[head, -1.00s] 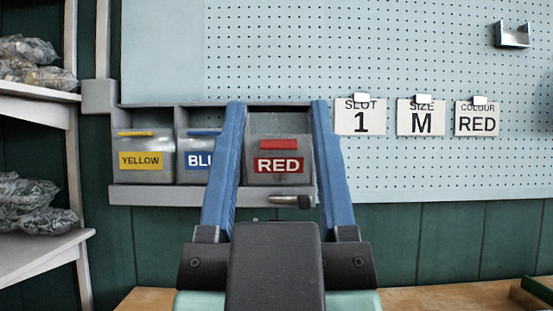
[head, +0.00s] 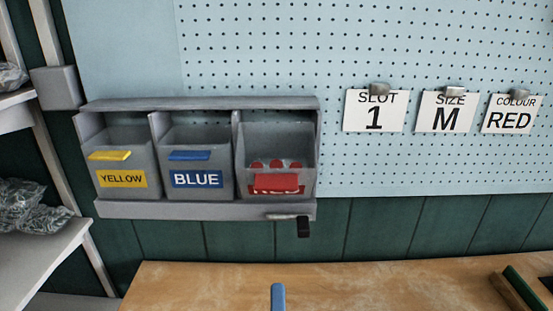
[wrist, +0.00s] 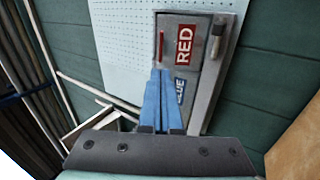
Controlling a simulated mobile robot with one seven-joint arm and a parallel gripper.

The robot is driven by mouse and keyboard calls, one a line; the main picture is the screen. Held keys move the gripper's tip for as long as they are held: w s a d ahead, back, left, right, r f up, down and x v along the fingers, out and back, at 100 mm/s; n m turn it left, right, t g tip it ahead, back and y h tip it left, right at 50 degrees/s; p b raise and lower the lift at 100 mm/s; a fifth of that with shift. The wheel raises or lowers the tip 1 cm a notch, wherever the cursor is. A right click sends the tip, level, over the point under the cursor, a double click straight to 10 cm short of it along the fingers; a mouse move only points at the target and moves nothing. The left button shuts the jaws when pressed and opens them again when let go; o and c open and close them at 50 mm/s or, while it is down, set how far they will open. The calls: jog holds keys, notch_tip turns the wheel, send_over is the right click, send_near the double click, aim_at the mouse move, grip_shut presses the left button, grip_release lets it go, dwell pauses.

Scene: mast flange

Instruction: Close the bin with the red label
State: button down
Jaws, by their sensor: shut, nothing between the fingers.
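The bin with the red label (head: 276,160) is the right one of three in a grey rack. Its front tips outward, so its red handle (head: 276,183) hangs low over the label and red round pieces show inside. In the wrist view the red label (wrist: 185,45) reads RED, with the red handle (wrist: 161,45) beside it. My gripper (wrist: 160,73) is shut and empty, its blue fingers together, pointing toward the bins; contact cannot be told. In the head view only a blue fingertip (head: 278,294) shows at the bottom edge, below the rack.
The yellow bin (head: 121,172) and blue bin (head: 198,172) stand to the left. A metal rod with a black knob (head: 303,227) sticks out under the red bin. Cards hang on the pegboard at right. A wooden bench (head: 200,285) lies below; shelves stand at left.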

aim_at(275, 190)
jog(key=shift+n, duration=0.3)
jog(key=p+x, duration=0.5)
jog(key=x, duration=0.7)
jog(key=shift+w+a+r, duration=0.15)
jog(key=shift+w, duration=0.2)
jog(key=shift+w+r, duration=0.1)
jog(key=shift+w, duration=0.25)
